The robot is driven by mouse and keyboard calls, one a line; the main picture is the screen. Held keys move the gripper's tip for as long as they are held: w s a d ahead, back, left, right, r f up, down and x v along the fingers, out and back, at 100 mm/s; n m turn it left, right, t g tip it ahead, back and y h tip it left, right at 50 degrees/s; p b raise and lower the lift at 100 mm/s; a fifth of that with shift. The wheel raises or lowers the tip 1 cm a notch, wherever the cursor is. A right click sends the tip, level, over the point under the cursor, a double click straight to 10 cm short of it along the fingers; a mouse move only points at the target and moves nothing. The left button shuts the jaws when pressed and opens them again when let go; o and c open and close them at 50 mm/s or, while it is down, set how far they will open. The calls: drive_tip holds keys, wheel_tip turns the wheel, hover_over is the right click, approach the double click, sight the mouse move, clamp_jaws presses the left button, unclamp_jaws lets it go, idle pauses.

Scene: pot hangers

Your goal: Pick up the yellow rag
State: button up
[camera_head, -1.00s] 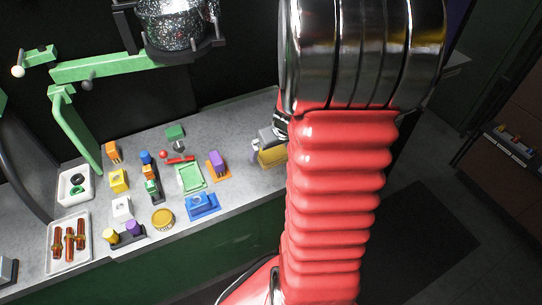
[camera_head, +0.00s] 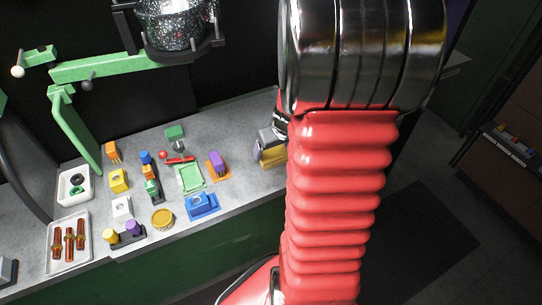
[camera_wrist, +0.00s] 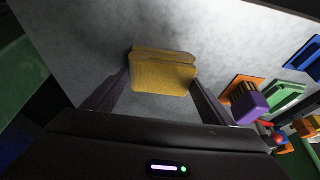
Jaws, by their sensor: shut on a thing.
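The yellow rag (camera_wrist: 162,73) is a folded block-like cloth at the upper middle of the wrist view. In the head view the rag (camera_head: 273,157) shows at the right end of the grey counter, partly hidden by my arm. My gripper (camera_wrist: 161,82) has one finger along each side of the rag and is shut on it. In the head view my gripper (camera_head: 265,147) shows just left of my red arm, mostly hidden. The rag appears at the counter top; I cannot tell whether it is lifted.
A purple block on an orange base (camera_head: 217,164), a green tray (camera_head: 190,178) and a blue block (camera_head: 202,205) stand left of the rag. More coloured blocks and a white tray (camera_head: 84,265) are farther left. The counter (camera_head: 245,182) around the rag is clear.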

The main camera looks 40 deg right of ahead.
sight(273, 152)
drive_tip(key=shift+c, duration=0.4)
wheel_tip(273, 152, up, 10)
idle(0.5)
idle(0.3)
